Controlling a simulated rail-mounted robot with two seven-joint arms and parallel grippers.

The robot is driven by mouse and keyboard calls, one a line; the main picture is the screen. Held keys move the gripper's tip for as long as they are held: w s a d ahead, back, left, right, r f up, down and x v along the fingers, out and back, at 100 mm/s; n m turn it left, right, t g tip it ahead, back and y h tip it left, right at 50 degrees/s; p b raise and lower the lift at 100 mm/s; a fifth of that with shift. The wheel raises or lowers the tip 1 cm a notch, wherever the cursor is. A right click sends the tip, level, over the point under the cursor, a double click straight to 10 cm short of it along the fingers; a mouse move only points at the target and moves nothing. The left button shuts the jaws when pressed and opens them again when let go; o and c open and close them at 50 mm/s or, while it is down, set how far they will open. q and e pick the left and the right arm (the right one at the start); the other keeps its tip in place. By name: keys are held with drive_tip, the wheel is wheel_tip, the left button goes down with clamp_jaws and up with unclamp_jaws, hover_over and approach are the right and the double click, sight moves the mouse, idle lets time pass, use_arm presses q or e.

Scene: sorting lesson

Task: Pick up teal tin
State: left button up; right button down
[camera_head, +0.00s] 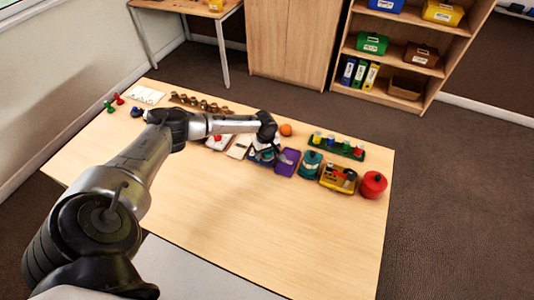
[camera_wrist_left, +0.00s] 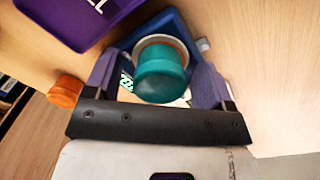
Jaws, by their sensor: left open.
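A round teal tin (camera_wrist_left: 160,75) stands in a blue tray (camera_wrist_left: 178,24) in the left wrist view. In the head view it is mostly hidden under my left gripper (camera_head: 271,152), where a bit of teal shows. In the left wrist view my left gripper (camera_wrist_left: 158,70) is open, with one purple-grey finger on each side of the tin. I cannot tell whether the fingers touch it. A second teal container (camera_head: 311,166) with a dark top stands further right in the head view. My right gripper is not in view.
A purple tray (camera_head: 287,163) is right beside the blue one. An orange ball (camera_head: 286,130) lies behind. A yellow tray (camera_head: 336,186) with tools, a red pot (camera_head: 373,185) and a green rack (camera_head: 326,148) are to the right. The table's front (camera_head: 270,230) is clear.

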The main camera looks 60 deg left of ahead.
use_arm(q)
drive_tip(key=c, duration=1)
drive_tip(key=shift+r, duration=0.15)
